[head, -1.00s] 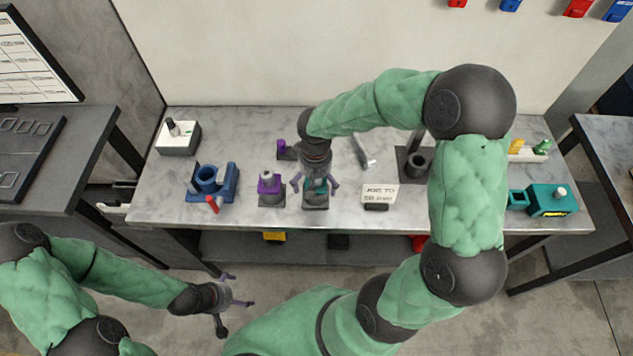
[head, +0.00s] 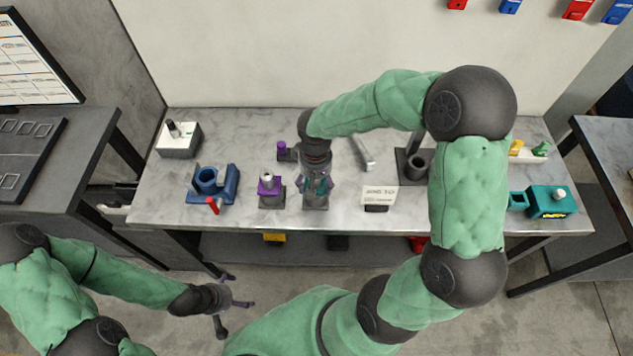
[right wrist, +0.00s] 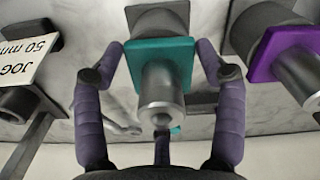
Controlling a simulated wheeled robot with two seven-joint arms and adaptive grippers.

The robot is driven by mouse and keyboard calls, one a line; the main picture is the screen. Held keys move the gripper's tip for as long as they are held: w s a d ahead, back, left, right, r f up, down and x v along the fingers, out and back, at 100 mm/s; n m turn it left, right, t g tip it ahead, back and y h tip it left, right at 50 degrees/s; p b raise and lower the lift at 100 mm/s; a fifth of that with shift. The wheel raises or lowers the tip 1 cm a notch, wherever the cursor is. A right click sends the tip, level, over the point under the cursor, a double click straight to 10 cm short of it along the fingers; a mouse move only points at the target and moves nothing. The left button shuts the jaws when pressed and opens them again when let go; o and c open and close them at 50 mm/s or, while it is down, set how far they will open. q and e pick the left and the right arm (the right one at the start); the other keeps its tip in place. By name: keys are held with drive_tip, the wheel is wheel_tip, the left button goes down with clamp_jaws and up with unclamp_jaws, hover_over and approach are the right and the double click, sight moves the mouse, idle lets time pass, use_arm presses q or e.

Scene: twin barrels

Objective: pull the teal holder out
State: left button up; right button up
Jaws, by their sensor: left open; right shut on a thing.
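The teal holder (right wrist: 180,52) is a square teal plate with a metal cylinder, set on a dark grey barrel block, in the right wrist view. In the head view the teal holder (head: 318,187) is partly hidden by my right gripper (head: 317,184). In the right wrist view my right gripper (right wrist: 164,62) has its purple-grey fingers shut on the teal plate from both sides. The purple holder (head: 268,184) stands to its left in the head view, on its own dark block. My left gripper (head: 229,306) is open and empty, low in front of the bench.
A sign (head: 379,194) stands right of the teal holder. A blue fixture (head: 228,182) with a red handle stands left. A teal box (head: 552,202) is at the right end of the marble bench (head: 460,220). A white-topped box (head: 178,139) stands back left.

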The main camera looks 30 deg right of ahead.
drive_tip(key=shift+w+r+p, duration=0.1)
drive_tip(key=shift+r+p, duration=0.2)
drive_tip(key=shift+r, duration=0.3)
drive_tip(key=shift+r+p, duration=2.3)
drive_tip(key=shift+r, duration=0.75)
